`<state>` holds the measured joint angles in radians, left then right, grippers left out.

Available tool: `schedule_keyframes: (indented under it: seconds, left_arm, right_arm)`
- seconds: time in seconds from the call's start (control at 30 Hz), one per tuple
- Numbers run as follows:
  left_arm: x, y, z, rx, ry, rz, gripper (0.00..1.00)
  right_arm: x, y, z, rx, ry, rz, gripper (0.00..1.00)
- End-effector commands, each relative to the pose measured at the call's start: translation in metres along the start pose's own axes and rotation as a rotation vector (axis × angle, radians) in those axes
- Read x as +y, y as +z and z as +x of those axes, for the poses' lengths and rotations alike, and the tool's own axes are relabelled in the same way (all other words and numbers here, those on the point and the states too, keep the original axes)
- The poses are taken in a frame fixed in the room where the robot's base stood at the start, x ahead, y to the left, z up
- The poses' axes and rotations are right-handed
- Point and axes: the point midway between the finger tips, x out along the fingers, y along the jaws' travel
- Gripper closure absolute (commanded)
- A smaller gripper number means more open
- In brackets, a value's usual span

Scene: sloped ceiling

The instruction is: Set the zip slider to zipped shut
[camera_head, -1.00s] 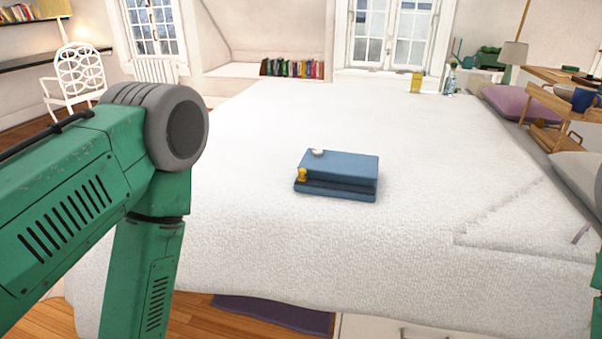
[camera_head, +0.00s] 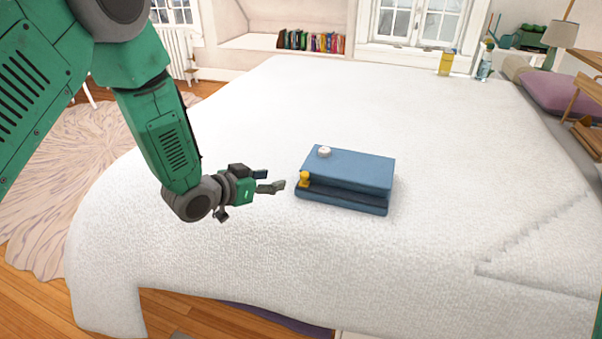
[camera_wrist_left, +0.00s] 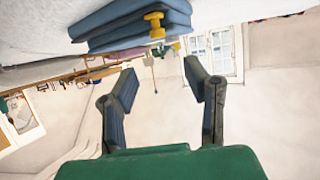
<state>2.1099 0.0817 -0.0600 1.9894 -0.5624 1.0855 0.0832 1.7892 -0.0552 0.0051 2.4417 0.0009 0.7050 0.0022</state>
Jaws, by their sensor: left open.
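A blue zip case (camera_head: 350,168) lies on the white bed, with a dark groove along its front side. A yellow zip slider (camera_head: 304,180) sits at the left end of that groove. A small white round piece (camera_head: 324,152) is on top of the case. My left gripper (camera_head: 274,181) is open and empty, just left of the slider and apart from it. In the left wrist view, the yellow slider (camera_wrist_left: 155,25) is beyond the two spread fingers (camera_wrist_left: 163,85), with the blue case (camera_wrist_left: 125,22) behind it. My right gripper is not in view.
The white bed (camera_head: 250,270) is clear around the case. A yellow bottle (camera_head: 446,62) and a clear bottle (camera_head: 485,66) stand at its far edge. Books (camera_head: 312,41) line the window ledge. A purple pillow (camera_head: 553,93) is at the right.

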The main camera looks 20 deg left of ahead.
Motion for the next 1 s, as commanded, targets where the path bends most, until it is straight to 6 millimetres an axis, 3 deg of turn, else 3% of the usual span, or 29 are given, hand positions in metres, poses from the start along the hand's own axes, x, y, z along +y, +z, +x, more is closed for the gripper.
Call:
schedule_keyframes:
  seconds: [0.2,0.5,0.93,0.97,1.0]
  left_arm:
    - [0.003,0.002,0.051,-0.002,0.002,0.004,0.58]
    - [-0.002,0.003,0.098,-0.001,0.001,-0.001,0.58]
    - [0.002,0.001,0.11,-0.003,0.0,0.0,0.58]
    - [0.002,0.001,0.11,-0.003,0.0,0.0,0.62]
    - [0.002,0.001,0.11,-0.003,0.0,0.0,0.76]
  right_arm:
    - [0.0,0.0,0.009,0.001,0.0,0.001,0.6]
    - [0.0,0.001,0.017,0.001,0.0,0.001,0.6]
    - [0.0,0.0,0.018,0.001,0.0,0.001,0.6]
    - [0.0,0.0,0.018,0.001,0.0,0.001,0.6]
    - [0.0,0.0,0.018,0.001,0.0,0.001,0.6]
